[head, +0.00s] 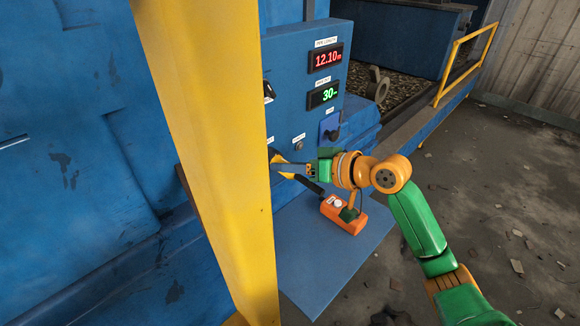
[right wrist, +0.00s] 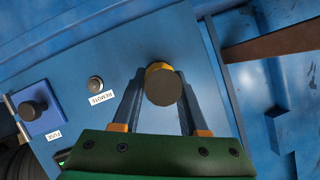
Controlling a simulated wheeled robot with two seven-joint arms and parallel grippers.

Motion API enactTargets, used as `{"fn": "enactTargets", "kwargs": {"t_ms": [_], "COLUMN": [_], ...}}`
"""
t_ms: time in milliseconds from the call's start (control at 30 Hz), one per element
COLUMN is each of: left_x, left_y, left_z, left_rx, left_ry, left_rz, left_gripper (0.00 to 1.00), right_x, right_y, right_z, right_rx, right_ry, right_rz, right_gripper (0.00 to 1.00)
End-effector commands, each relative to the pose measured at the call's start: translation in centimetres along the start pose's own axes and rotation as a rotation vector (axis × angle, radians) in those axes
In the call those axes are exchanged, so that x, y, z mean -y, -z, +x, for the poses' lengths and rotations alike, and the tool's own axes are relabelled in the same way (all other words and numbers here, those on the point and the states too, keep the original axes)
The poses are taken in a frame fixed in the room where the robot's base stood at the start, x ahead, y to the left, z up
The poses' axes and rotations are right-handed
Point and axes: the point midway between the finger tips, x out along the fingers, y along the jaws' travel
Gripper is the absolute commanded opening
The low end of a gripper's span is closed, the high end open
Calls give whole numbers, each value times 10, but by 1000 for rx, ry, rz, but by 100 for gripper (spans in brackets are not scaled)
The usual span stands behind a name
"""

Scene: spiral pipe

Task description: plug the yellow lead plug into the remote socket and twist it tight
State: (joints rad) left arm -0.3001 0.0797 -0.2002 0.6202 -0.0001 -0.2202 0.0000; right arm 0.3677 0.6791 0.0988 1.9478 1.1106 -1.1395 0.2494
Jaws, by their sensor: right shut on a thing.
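In the head view the socket (head: 299,145) is up and right of the fingertips. I cannot tell whether the plug touches the panel. My left gripper is out of view.
A yellow post (head: 205,150) stands in front and hides part of the panel. A dark fuse knob (right wrist: 33,109) is beyond the socket. An orange control box (head: 343,215) rests on the blue ledge (head: 310,265) below, with a dark lead near it. Displays (head: 326,57) are above.

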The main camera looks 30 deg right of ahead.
Motion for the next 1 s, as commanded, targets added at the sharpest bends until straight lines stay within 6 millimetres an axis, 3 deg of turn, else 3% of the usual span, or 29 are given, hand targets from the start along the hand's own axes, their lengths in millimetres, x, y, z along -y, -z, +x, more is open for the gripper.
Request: {"fn": "enactTargets", "kwargs": {"t_ms": [200, 233, 333, 367, 667, 1000], "left_x": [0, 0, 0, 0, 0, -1], "left_y": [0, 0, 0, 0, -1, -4], "left_z": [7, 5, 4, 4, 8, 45], "left_rx": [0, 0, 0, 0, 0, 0], "left_ry": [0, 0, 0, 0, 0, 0], "left_rz": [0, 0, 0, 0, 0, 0], "left_gripper": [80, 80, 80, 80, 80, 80], "right_x": [-8, -6, -6, -5, -8, -29], "right_y": [-8, -6, -5, -5, -7, -17], "right_z": [5, 3, 2, 2, 0, -56], "right_rx": [27, 28, 29, 29, 28, 29], "right_ry": [397, 401, 394, 394, 391, 389], "right_rz": [873, 880, 864, 863, 857, 857], "right_gripper": [0, 48, 75, 78, 78, 78]}}
